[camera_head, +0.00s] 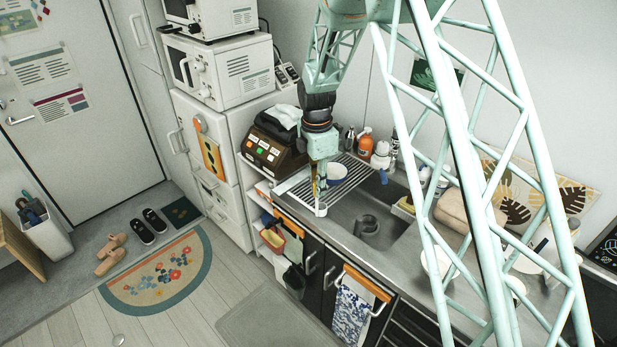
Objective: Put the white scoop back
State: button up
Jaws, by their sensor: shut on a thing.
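My gripper (319,188) points down over the counter's left end, just left of the sink. It is shut on a small white thing (321,209), which looks like the white scoop. Only its pale lower part shows below the fingers, and its handle is hidden by the gripper. I cannot tell whether it touches the counter or hangs just above it.
A brown appliance with buttons (268,148) stands left of my gripper. The sink (385,222) holds a dark round piece. Bottles (366,143) stand along the wall.

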jog(key=w+a+p, duration=0.1)
jog(key=w+a, duration=0.1)
jog(key=w, duration=0.5)
jog(key=w+a+f+p, duration=0.1)
jog(key=w+a, duration=0.1)
jog(key=w, duration=0.4)
jog(key=shift+w+a+f, duration=0.15)
jog(key=shift+w+a, duration=0.1)
jog(key=shift+w, duration=0.1)
jog(key=shift+f+p, duration=0.65)
jog(key=shift+f, duration=1.3)
jog(key=o, duration=0.8)
jog(key=shift+o, duration=0.2)
jog(key=shift+r, duration=0.25)
notch_tip(320, 180, up, 12)
jog(key=b, duration=0.1)
jog(key=shift+a, duration=0.2)
